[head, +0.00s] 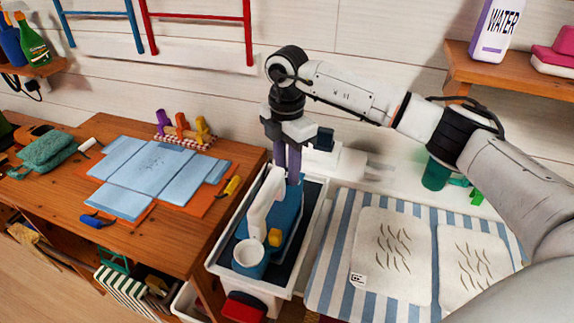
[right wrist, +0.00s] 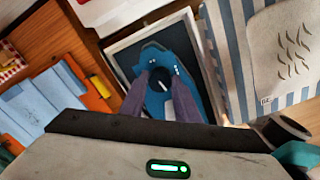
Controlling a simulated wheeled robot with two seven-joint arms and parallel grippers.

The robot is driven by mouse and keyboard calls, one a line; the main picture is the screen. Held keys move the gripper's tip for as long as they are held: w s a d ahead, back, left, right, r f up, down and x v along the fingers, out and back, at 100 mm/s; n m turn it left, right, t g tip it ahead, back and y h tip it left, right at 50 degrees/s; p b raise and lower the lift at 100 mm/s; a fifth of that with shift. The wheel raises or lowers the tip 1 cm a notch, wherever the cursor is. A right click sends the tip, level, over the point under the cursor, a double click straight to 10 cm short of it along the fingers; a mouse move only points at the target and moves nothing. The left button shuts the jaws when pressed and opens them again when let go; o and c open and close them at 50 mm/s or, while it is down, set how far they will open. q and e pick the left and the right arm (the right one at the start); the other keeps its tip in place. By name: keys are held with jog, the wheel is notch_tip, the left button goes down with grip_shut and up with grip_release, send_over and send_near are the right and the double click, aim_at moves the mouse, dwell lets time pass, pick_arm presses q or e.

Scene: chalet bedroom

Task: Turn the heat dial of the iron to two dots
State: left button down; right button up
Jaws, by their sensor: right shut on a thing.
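The iron (head: 288,213) is blue with a white handle (head: 262,205) and a yellow button (head: 275,238). It sits in a white-rimmed tray with a dark bed. In the right wrist view the iron (right wrist: 158,55) shows its blue top and a round black dial (right wrist: 168,84) with a white mark. My right gripper (head: 291,180) points down at the far end of the iron. Its two purple fingers (right wrist: 164,84) are shut on the dial, one on each side. The dots around the dial are too small to read. My left gripper is out of view.
A wooden table (head: 211,228) on the left bears folded blue cloth (head: 150,172). A striped ironing surface (head: 335,247) with pale cloth panels lies right of the tray (head: 314,236).

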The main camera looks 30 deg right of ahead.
jog(key=shift+r+m, duration=0.1)
jog(key=shift+m, duration=1)
jog(key=o, duration=1.1)
jog(key=shift+c, duration=0.2)
notch_tip(320, 180, up, 10)
jog(key=b, duration=0.1)
jog(key=shift+r, duration=0.15)
